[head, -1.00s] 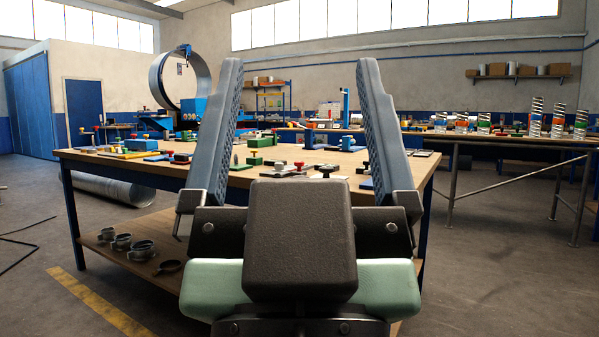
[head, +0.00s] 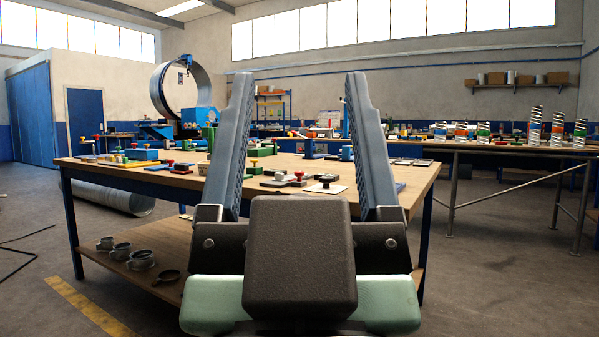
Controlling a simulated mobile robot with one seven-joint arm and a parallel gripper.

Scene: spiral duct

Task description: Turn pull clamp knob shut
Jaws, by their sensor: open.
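My gripper (head: 299,82) is in the middle of the view, with its two long grey fingers apart and pointing up and away. Nothing shows between the fingers but the table and room behind. Several small clamp fixtures lie on the wooden workbench (head: 410,178). A black knob (head: 325,180) on a pale plate and a red knob (head: 299,175) on a grey fixture show between the fingers. More red knobs stand further left, one of them (head: 171,163) left of the left finger. I cannot tell which is the pull clamp knob. No knob is visibly touched by the gripper.
The bench has a lower shelf with several grey rings (head: 140,260). A large round duct (head: 117,193) lies on the floor behind it. A second bench with a metal rail (head: 500,172) stands right. The floor between the benches is clear.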

